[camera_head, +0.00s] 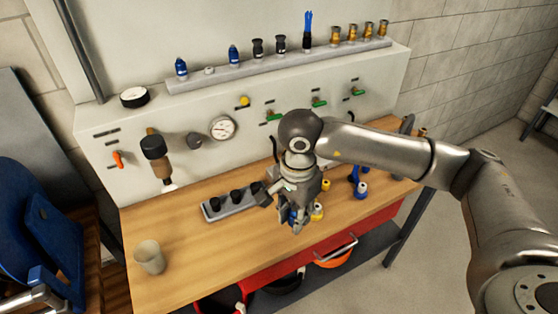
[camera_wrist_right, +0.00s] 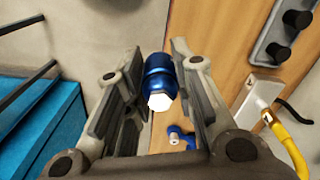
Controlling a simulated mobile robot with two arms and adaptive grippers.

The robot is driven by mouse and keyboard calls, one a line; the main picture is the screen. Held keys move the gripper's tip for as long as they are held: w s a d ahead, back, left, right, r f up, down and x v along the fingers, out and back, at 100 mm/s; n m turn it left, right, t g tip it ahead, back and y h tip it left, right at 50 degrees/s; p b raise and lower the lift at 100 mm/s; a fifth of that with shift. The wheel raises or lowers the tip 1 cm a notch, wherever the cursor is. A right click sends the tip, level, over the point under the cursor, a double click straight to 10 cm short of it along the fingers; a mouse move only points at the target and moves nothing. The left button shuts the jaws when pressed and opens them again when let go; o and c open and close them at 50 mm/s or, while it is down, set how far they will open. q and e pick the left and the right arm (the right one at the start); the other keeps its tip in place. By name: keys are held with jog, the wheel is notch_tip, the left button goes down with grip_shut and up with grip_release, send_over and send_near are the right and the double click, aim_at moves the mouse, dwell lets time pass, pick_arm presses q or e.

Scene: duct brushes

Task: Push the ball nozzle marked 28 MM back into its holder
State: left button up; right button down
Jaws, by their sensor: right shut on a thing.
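My right gripper (camera_head: 297,222) is over the front part of the wooden workbench, pointing down. In the wrist view its two fingers (camera_wrist_right: 158,92) are shut on a blue nozzle (camera_wrist_right: 160,75) with a white hexagonal end. No marking can be read on it. In the head view only a bit of blue shows between the fingers. A grey rail (camera_head: 350,56) on top of the back panel holds blue, black and brass nozzles in a row. Near its left end, between two blue nozzles, sits a low pale stub (camera_head: 209,70). My left gripper is out of view.
A grey block with black pegs (camera_head: 226,206) lies on the workbench (camera_head: 190,262), left of my gripper. A beige cup (camera_head: 149,257) stands at the front left. Yellow and blue fittings (camera_head: 360,186) lie to the right. A gauge (camera_head: 222,127) and valves sit on the panel.

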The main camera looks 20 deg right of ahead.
pick_arm(q)
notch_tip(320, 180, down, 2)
jog(key=shift+b, duration=0.85)
pick_arm(e)
jog(key=s+n, duration=0.1)
jog(key=n, duration=0.3)
jog(key=s+a+n, duration=0.1)
jog(key=s+n, duration=0.1)
jog(key=n, duration=0.2)
jog(key=s+n, duration=0.2)
jog(key=n, duration=0.3)
jog(key=shift+s+a, duration=0.15)
jog(key=shift+s, duration=0.1)
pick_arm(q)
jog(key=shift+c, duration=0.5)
pick_arm(e)
jog(key=shift+w+a, duration=0.1)
